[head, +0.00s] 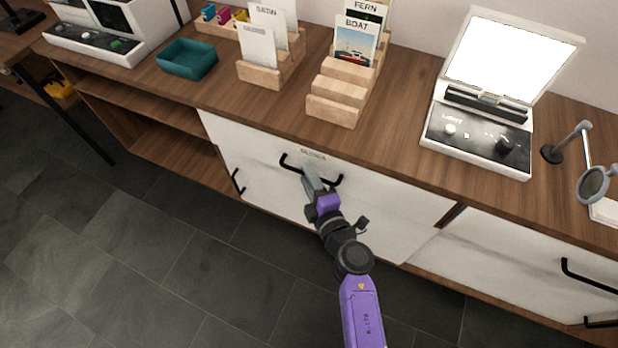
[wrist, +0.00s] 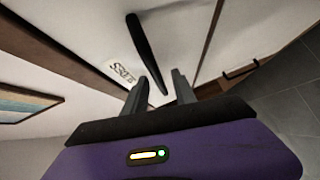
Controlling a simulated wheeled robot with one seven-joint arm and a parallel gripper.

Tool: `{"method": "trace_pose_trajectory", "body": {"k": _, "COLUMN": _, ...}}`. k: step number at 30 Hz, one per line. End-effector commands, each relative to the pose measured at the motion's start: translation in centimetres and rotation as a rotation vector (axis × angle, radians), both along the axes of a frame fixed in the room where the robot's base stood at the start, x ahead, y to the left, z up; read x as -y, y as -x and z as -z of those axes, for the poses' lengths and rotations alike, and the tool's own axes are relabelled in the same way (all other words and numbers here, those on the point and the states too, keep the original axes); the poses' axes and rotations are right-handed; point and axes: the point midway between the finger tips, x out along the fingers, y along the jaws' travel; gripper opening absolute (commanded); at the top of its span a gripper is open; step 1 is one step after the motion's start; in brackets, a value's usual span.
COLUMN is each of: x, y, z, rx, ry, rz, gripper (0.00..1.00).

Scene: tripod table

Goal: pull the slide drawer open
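The slide drawer (head: 400,204) has a white front under the wooden counter and looks shut. Its black bar handle (head: 291,165) sits below a small label (head: 313,154), which reads as "SLIDES" in the wrist view (wrist: 124,72). My gripper (head: 310,175) is at the handle and hides its middle in the head view. In the wrist view my gripper (wrist: 160,82) has its fingers apart, and the handle (wrist: 147,50) runs down between them. Gaps show on both sides of the bar, so the fingers do not look closed on it.
On the counter stand a wooden card holder (head: 335,108), a teal tray (head: 187,60) and a lit light box (head: 478,135). A magnifier (head: 592,185) stands at the right. Another white drawer (head: 520,258) lies to the right. The grey floor (head: 150,270) in front is clear.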

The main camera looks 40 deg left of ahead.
Motion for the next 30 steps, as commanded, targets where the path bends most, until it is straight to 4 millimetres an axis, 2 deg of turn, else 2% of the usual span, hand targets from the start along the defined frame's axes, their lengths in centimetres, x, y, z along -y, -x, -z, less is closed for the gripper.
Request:
{"method": "trace_pose_trajectory", "body": {"k": 4, "x": 0.02, "y": 0.0, "z": -0.03, "rx": 0.0, "ry": 0.0, "rz": 0.0, "gripper": 0.33}}
{"method": "trace_pose_trajectory", "body": {"k": 9, "x": 0.03, "y": 0.0, "z": -0.02, "rx": 0.0, "ry": 0.0, "rz": 0.0, "gripper": 0.0}}
{"method": "trace_pose_trajectory", "body": {"k": 30, "x": 0.07, "y": 0.0, "z": 0.01, "rx": 0.0, "ry": 0.0, "rz": 0.001, "gripper": 0.0}}
